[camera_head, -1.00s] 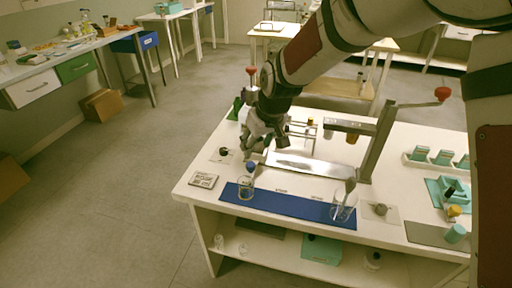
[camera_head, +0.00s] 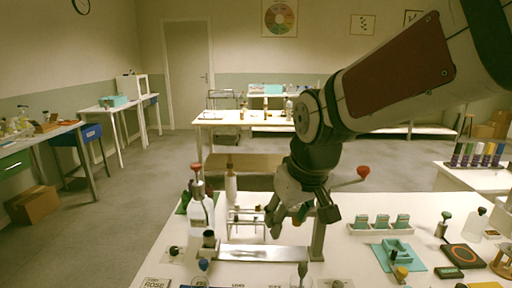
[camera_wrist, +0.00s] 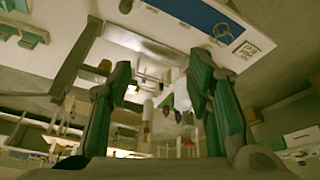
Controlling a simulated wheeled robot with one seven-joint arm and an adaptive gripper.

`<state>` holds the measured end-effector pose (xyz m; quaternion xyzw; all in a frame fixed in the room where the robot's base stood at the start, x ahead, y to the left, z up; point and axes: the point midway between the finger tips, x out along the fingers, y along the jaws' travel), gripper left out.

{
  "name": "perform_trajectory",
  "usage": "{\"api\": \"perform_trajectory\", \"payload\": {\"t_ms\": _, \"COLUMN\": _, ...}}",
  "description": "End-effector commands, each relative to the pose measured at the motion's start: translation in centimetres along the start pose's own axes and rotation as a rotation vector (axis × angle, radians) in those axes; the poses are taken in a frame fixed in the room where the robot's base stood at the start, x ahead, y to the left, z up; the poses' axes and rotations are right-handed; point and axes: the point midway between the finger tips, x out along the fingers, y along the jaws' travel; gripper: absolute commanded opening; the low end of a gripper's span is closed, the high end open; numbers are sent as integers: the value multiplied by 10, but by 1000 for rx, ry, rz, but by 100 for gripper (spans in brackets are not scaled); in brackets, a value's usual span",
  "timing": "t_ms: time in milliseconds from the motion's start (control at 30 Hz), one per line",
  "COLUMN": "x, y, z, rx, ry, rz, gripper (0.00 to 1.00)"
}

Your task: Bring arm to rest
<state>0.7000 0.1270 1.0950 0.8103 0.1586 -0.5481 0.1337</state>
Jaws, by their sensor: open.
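My gripper (camera_head: 302,222) hangs from the arm in the head view, above the back part of the white table (camera_head: 345,245). It points downward over the metal stand (camera_head: 262,253). In the wrist view, my gripper (camera_wrist: 160,85) has its two green-padded fingers spread wide. No object is held between them, and bottles show through the gap. My upper arm runs across the upper right of the head view.
A white bottle (camera_head: 200,215) stands left of the stand, with a small rack (camera_head: 246,222) behind it. A row of teal blocks (camera_head: 380,222) and a teal tray (camera_head: 399,256) lie to the right. Open floor is at the left.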

Motion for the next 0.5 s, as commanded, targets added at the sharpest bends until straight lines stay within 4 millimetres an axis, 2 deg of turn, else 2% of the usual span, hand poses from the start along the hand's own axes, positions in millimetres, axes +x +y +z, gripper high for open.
{"api": "perform_trajectory", "payload": {"t_ms": 33, "x": -25, "y": 9, "z": 18, "rx": 36, "ry": 5, "rz": 17, "gripper": 46}}
{"api": "perform_trajectory", "payload": {"t_ms": 200, "x": -79, "y": 29, "z": 83, "rx": 153, "ry": -4, "rz": 59, "gripper": 46}}
{"api": "perform_trajectory", "payload": {"t_ms": 400, "x": -124, "y": 35, "z": 159, "rx": 287, "ry": -10, "rz": 95, "gripper": 46}}
{"api": "perform_trajectory", "payload": {"t_ms": 500, "x": -137, "y": 34, "z": 190, "rx": 341, "ry": -12, "rz": 106, "gripper": 46}}
